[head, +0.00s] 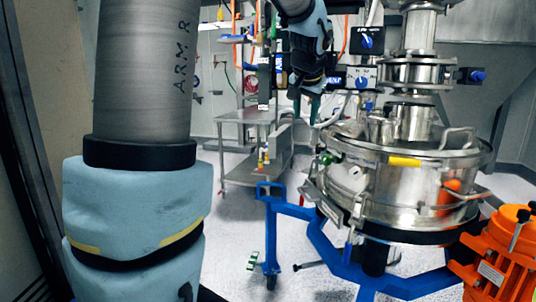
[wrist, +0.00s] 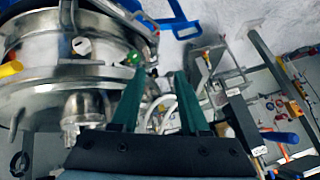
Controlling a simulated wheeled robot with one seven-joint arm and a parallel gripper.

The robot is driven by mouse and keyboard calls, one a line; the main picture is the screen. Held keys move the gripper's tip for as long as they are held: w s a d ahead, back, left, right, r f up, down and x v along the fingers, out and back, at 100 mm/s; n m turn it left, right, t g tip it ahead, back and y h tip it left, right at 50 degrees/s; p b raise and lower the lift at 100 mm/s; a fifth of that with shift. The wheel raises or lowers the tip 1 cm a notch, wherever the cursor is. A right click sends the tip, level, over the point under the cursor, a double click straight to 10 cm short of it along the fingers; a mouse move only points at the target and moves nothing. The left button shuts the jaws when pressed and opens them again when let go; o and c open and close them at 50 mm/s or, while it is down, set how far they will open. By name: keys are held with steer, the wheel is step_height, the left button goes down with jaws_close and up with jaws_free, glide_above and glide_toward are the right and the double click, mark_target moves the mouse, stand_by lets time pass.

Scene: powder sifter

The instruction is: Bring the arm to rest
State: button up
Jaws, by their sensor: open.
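My gripper (head: 306,108) hangs pointing down at the upper middle of the head view, to the left of the steel sifter's upper column. In the wrist view, the two dark green fingers of my gripper (wrist: 158,74) stand apart, with nothing held between them. The steel powder sifter (head: 385,190) shows at the right of the head view, on a blue frame (head: 318,240). The sifter (wrist: 60,75) also fills the left of the wrist view. I cannot tell the exact gap between my fingers and the sifter.
An orange motor (head: 505,255) is at the lower right. A steel table (head: 245,118) stands behind my gripper. Small control boxes (head: 363,77) sit near the sifter's upper column. Speckled floor (head: 232,245) is open to the left of the blue frame.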

steer(key=s+a+f+n+g, duration=0.3)
steer(key=s+a+f, duration=0.5)
steer(key=s+f, duration=0.2)
steer(key=s+a+f+n+g, duration=0.2)
steer(key=s+a+f, duration=0.6)
steer(key=s+f, duration=0.3)
steer(key=shift+a+f+n+g+y, duration=0.3)
steer(key=shift+f+n+g, duration=0.1)
steer(key=shift+f, duration=0.55)
